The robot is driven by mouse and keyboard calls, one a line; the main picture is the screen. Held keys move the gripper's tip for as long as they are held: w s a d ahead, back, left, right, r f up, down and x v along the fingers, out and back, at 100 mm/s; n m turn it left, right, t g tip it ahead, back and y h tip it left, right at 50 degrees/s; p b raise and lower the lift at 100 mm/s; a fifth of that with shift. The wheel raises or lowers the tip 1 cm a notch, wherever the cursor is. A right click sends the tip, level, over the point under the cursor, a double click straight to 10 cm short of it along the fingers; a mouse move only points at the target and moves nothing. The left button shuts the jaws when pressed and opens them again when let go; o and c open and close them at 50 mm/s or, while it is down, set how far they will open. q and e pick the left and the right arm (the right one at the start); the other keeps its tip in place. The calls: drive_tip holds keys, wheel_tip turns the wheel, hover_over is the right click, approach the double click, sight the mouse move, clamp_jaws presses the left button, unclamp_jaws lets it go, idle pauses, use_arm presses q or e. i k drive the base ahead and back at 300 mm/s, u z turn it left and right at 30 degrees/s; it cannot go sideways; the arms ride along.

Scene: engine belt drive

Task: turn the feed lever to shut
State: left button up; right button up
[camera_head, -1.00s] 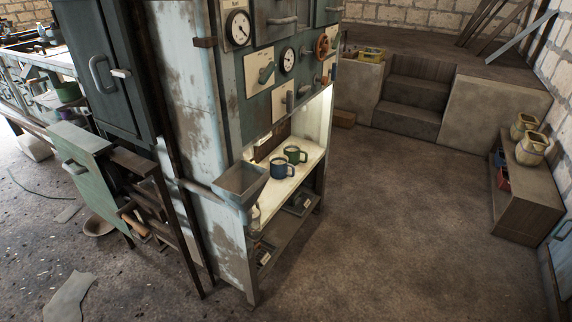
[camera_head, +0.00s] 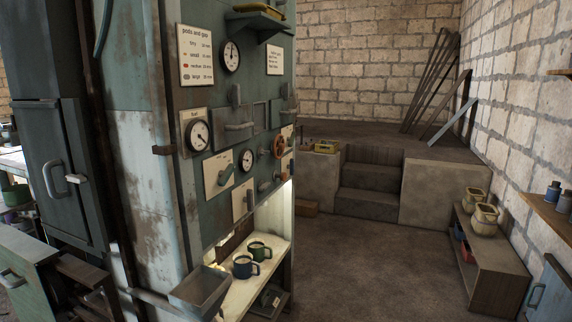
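The tall grey-green control cabinet (camera_head: 165,130) stands left of centre, with its panel of dials and handles facing right. A red-brown handwheel (camera_head: 278,147) is at the panel's far side, beside more small handles. The labels on these plates are too small to read, so I cannot tell which one is the feed lever or how it is set. Neither of my grippers shows.
A grey metal hopper (camera_head: 200,288) juts out at the cabinet's lower front. Steps (camera_head: 370,188) lead to a platform behind. A bench with jars (camera_head: 484,218) is at right. The floor between is open.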

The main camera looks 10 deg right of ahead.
sight(291, 139)
drive_tip(key=z, duration=0.5)
drive_tip(key=i, duration=0.75)
drive_tip(key=z, duration=0.7)
drive_tip(key=i, duration=1.05)
drive_tip(key=u, duration=0.6)
drive_tip(key=i, duration=0.85)
drive_tip(key=u, duration=0.75)
